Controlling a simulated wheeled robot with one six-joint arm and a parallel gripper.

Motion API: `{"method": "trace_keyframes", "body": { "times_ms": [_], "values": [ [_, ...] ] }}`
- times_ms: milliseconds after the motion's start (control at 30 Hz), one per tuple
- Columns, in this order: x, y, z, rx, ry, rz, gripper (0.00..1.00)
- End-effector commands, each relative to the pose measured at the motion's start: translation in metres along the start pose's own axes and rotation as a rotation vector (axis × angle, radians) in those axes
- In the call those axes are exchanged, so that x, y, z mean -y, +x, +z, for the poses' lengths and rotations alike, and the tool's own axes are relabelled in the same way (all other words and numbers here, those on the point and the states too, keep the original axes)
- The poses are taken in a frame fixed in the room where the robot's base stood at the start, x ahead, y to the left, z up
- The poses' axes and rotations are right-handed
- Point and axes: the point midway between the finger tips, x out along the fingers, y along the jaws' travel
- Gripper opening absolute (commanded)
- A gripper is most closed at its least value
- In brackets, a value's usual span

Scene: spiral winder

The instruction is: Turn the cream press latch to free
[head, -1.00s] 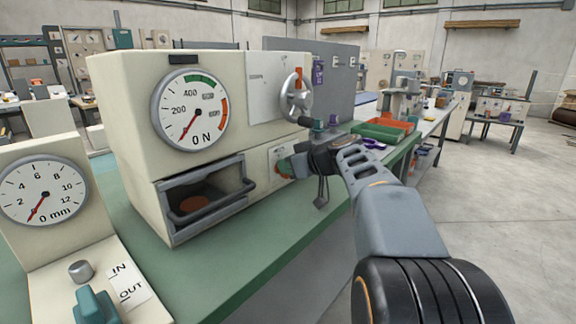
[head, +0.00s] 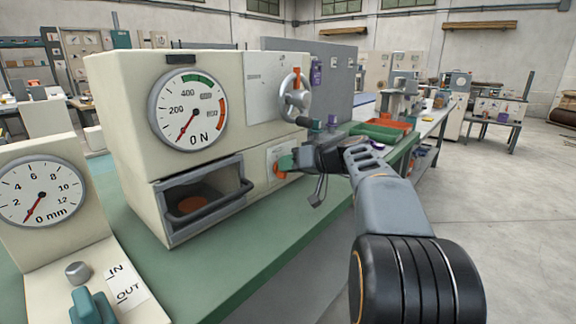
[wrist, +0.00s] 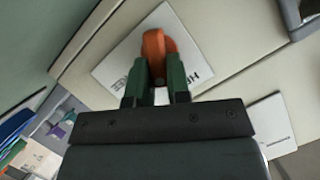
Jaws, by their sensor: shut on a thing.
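The cream press (head: 135,110) stands on the green bench, with a round force gauge (head: 189,110) whose red needle points near 0. Its orange latch (head: 279,172) sits on a white label plate on the lower right of the front. In the wrist view the latch (wrist: 153,45) stands between the green fingertips of my gripper (wrist: 156,72), which is shut on it. The label plate (wrist: 112,72) shows partly hidden lettering on two sides of the latch. In the head view my gripper (head: 289,162) reaches the latch from the right and covers part of it.
A grey handwheel (head: 297,95) is above the latch, and a framed drawer with a handle (head: 205,198) is left of it. A dial gauge box (head: 40,190) stands at the left front. Green and orange trays (head: 378,132) lie behind my arm.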

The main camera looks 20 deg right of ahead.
Motion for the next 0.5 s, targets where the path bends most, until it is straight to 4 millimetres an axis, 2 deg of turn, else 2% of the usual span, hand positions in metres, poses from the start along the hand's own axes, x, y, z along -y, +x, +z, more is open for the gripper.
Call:
{"method": "trace_keyframes", "body": {
  "times_ms": [500],
  "values": [
    [-0.0076,0.0019,0.003,0.006,0.456,-0.191,0.0]
  ]
}}
